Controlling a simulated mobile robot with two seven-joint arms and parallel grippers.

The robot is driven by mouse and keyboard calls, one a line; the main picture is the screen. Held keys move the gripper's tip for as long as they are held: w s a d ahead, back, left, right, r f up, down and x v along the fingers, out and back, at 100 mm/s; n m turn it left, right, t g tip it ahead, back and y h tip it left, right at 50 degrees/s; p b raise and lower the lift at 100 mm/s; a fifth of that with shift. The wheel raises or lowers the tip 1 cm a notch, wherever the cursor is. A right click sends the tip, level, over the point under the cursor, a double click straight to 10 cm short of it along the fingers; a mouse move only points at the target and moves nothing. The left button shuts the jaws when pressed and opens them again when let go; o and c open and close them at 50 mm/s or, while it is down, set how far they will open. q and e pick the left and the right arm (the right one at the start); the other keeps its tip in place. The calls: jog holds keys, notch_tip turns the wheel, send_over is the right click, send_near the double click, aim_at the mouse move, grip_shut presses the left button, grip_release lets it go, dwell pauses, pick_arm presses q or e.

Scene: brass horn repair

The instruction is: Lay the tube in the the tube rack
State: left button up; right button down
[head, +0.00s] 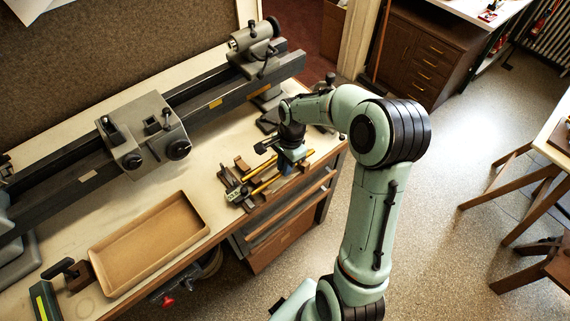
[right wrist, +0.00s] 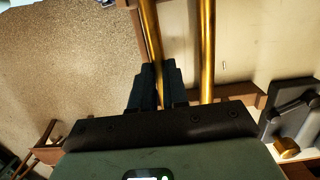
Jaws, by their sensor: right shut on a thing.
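My right gripper (head: 287,166) is over the front of the bench, at the tube rack (head: 234,191). In the right wrist view its dark fingers (right wrist: 154,80) are shut on a brass tube (right wrist: 151,38). In the head view this tube (head: 267,184) lies along the rack's wooden supports, partly hidden by the gripper. A second brass tube (right wrist: 207,45) runs beside it, apart from the fingers, on the bench side. I cannot tell whether the held tube touches the rack. My left gripper is not in view.
A grey lathe (head: 210,98) spans the back of the bench. An empty tan tray (head: 150,240) lies left of the rack. The bench's front edge is close to the gripper, with speckled floor (head: 440,230) beyond. A wooden drawer cabinet (head: 425,60) stands farther back.

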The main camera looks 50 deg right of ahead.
jog(key=c, duration=1.1)
grip_release()
jog(key=shift+o, duration=0.2)
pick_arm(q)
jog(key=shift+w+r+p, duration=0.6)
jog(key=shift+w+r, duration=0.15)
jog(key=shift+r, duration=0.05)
pick_arm(e)
notch_tip(320, 180, up, 13)
jog(key=d, duration=0.2)
jog(key=shift+r, duration=0.15)
